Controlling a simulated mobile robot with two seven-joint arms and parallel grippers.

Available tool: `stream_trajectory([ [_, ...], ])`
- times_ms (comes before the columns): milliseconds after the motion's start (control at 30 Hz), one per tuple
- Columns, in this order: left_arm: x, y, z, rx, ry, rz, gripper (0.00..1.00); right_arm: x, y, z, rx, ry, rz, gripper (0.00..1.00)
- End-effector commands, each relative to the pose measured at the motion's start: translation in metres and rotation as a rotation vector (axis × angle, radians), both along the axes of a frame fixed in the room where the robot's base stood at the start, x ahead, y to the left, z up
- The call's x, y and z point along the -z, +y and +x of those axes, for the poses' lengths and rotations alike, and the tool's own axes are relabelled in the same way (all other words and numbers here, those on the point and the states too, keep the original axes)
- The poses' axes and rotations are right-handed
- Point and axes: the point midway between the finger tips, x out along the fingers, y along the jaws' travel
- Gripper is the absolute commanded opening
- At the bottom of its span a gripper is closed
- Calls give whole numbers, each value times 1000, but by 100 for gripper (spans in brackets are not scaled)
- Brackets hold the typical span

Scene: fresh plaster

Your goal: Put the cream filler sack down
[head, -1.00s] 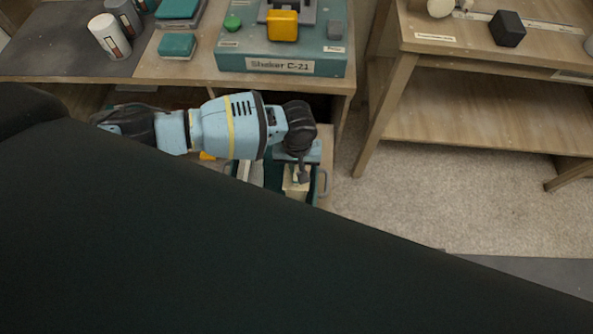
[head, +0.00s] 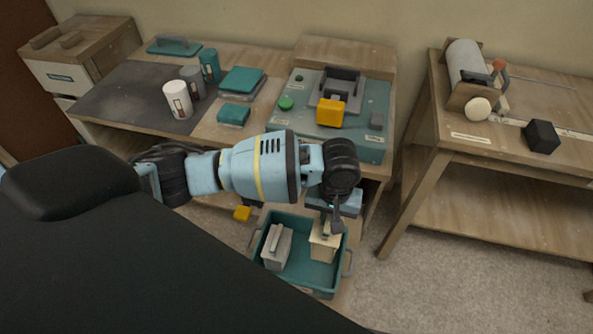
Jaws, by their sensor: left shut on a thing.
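My left gripper (head: 332,224) points down over the right part of a teal crate (head: 315,292) and is shut on the cream filler sack (head: 323,248). The sack is a small pale block, upright, inside the crate's outline in the head view. I cannot tell whether its base touches the crate's floor. A grey block-like sack (head: 274,251) with a raised top stands in the left part of the crate, apart from the cream one. My right gripper is not in view.
The crate has side handles and sits low before a bench with a shaker (head: 367,143), white cup (head: 177,100) and teal boxes (head: 234,115).

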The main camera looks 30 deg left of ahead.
Motion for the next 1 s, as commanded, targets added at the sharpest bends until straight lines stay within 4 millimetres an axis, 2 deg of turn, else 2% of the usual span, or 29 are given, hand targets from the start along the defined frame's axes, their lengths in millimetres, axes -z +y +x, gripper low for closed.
stream_trajectory([
  [167, -43, 18, -8, 47, -12, -21, 0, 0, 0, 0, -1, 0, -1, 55],
  [300, -87, 38, -29, 117, -14, -29, 0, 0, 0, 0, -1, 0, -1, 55],
  [500, -135, 63, -64, 214, -10, -16, 0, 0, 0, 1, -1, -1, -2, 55],
  [633, -151, 73, -80, 255, -8, -4, 0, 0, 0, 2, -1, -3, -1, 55],
  [767, -157, 77, -88, 272, -5, 4, 0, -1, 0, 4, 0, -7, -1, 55],
  [900, -157, 77, -88, 274, -4, 3, 0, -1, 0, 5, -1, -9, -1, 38],
  [1000, -157, 77, -88, 274, -4, 3, 0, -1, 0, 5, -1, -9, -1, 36],
])
